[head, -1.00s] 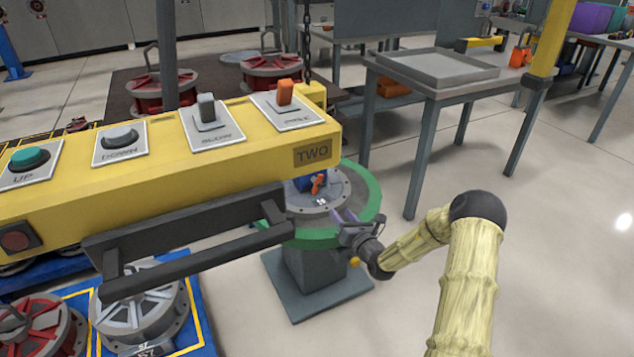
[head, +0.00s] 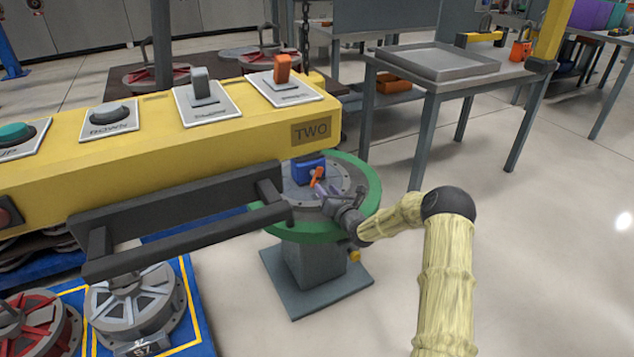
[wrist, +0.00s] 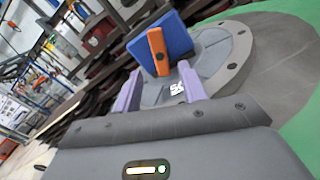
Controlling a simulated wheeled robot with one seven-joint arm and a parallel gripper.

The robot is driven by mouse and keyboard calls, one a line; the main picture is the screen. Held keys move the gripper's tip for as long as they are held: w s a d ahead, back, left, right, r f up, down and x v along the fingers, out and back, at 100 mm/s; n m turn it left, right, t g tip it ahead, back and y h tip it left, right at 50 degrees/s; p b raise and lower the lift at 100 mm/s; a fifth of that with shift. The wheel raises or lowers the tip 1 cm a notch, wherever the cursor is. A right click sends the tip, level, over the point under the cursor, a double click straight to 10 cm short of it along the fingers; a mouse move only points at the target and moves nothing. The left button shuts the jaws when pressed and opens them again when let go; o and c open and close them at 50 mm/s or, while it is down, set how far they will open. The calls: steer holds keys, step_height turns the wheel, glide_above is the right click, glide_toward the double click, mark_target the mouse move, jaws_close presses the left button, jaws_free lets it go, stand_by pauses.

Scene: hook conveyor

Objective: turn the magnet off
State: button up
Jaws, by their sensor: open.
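The magnet appears as a round grey plate (head: 345,180) with a green rim (head: 368,206) on a grey pedestal. A blue block (head: 303,171) with an orange lever (head: 317,177) stands on the plate. In the wrist view the blue block (wrist: 172,38) and the orange lever (wrist: 158,52) are ahead of my fingers. My gripper (head: 322,196) is at the near right side of the plate, close to the lever. Its two purple fingers (wrist: 160,88) are apart with nothing between them. The lever is beyond the fingertips; I cannot tell if they touch.
A yellow control panel (head: 240,132) with buttons, levers and a dark handle bar (head: 190,238) fills the left, near my gripper. A table with a grey tray (head: 437,66) stands at the back right. Floor on the right is clear.

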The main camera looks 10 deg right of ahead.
mark_target(318, 178)
steer(key=shift+b+x, duration=1.3)
steer(key=shift+x, duration=2.65)
jaws_close()
steer(key=shift+p, duration=0.3)
steer(key=n+p, duration=0.2)
steer(key=shift+r+n+p, duration=0.2)
steer(key=shift+n+p, duration=0.1)
steer(key=shift+f+n+p, duration=0.2)
steer(key=shift+n+p, duration=0.2)
steer(key=shift+n, duration=0.5)
